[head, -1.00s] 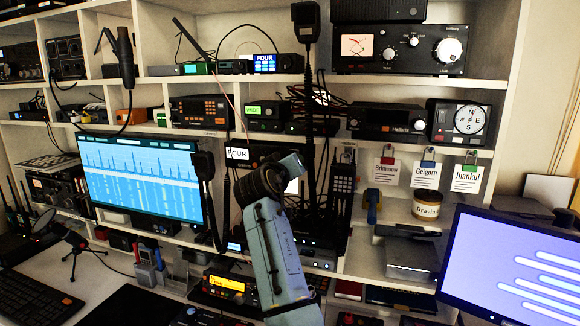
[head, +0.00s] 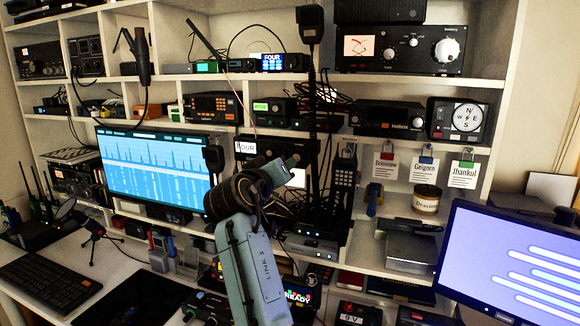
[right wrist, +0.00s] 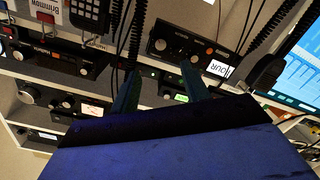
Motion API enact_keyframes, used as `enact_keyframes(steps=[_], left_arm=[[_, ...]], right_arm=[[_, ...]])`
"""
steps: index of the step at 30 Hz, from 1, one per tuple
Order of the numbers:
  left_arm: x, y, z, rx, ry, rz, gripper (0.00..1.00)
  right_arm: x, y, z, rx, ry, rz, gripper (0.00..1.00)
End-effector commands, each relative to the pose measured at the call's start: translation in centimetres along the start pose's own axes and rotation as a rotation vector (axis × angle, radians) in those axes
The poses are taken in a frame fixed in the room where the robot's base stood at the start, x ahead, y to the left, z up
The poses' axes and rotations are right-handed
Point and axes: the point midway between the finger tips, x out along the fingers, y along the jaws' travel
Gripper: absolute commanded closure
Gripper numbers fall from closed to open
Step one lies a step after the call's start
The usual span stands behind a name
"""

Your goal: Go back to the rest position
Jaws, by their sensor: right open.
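My right arm rises from the bottom centre of the head view, with its grey-blue link and black joint in front of the shelves. Its forward end points toward the middle cubbies; the fingers are hard to make out there. In the right wrist view my right gripper (right wrist: 160,66) shows two dark teal fingers spread apart with nothing between them. Radios and cables lie beyond them, and the picture is upside down. A small radio with a FOUR label (head: 245,147) is just behind the arm. My left gripper is not in view.
White shelves (head: 200,77) hold several radios. A monitor with a spectrum (head: 150,165) stands left, and another monitor (head: 510,265) stands at the front right. A coiled cable hangs from a handheld microphone (head: 310,25) near the arm. A keyboard (head: 45,282) lies at lower left.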

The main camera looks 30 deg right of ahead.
Motion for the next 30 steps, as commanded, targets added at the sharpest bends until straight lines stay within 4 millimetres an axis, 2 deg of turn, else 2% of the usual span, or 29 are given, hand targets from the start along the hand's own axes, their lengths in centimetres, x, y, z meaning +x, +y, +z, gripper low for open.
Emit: enact_keyframes(steps=[7,23,26,29,30], left_arm=[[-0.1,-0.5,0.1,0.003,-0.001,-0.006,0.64],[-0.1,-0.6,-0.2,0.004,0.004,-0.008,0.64],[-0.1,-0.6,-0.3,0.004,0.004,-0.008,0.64],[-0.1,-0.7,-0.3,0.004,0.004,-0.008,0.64],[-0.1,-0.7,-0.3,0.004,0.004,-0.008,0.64]], right_arm=[[-1.4,-0.3,-0.3,0.000,-0.001,0.002,0.54],[-1.4,-0.5,0.1,0.000,-0.005,-0.002,0.54],[-1.2,-1.1,2.5,-0.003,-0.034,-0.029,0.54],[-1.2,-2.4,7.4,-0.007,-0.093,-0.092,0.54],[-1.5,-3.0,10.0,-0.010,-0.123,-0.127,0.54]])
